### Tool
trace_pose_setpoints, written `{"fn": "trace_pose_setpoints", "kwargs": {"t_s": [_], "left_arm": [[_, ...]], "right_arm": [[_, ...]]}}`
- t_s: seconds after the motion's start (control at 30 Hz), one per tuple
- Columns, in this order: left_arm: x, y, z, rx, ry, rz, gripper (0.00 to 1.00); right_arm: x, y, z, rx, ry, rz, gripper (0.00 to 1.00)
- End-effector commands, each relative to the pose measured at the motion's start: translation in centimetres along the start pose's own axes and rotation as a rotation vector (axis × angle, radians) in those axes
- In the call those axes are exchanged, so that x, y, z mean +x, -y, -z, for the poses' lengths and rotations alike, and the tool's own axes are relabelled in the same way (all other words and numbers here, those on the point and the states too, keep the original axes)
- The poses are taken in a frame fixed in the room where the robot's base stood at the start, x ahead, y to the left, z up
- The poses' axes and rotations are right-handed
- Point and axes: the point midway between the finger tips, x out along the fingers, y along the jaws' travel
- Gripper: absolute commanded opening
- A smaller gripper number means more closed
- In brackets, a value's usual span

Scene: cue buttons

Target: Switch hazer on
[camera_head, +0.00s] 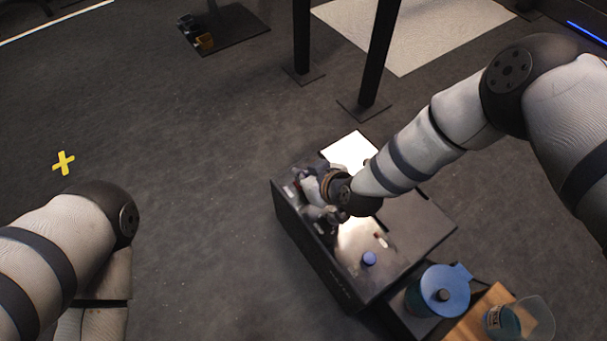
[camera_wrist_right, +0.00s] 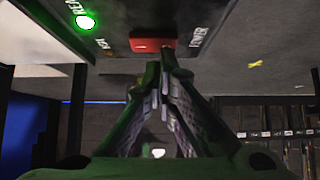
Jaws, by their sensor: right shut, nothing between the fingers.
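The hazer is a dark box (camera_head: 415,222) on the right of centre in the head view, with a bright patch of light on its top. My right gripper (camera_head: 318,200) is at its far left part and hides some of the panel. In the right wrist view a red switch (camera_wrist_right: 152,45) sits on the dark panel, beside partly readable lettering. A lit green lamp (camera_wrist_right: 85,22) is left of it. The shut, empty fingertips of my right gripper (camera_wrist_right: 160,62) are right at the switch; I cannot tell whether they touch it. My left gripper is out of view.
A blue-lidded container (camera_head: 445,290) and a clear cup (camera_head: 520,320) stand at the box's near right. A blue knob (camera_head: 369,259) is on the box top. Black posts (camera_head: 378,55) rise behind. The floor left is open, with a yellow cross (camera_head: 64,163).

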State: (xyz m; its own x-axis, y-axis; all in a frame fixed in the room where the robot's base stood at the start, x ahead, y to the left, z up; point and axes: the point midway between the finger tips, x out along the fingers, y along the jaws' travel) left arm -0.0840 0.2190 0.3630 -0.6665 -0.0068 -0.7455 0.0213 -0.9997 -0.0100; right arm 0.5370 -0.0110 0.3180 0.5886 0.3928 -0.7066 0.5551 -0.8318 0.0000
Motion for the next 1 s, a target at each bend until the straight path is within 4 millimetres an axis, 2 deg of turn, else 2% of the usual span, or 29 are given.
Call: {"fn": "trace_pose_setpoints", "kwargs": {"t_s": [0.33,0.7,1.0], "left_arm": [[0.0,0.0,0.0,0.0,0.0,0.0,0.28],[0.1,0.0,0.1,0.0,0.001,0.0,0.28],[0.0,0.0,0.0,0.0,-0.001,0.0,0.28]], "right_arm": [[0.4,0.2,-0.5,0.0,0.002,0.001,0.0],[0.3,-1.4,-0.4,0.0,0.003,-0.003,0.0],[0.1,-1.4,-0.3,0.0,0.002,-0.001,0.0]]}}
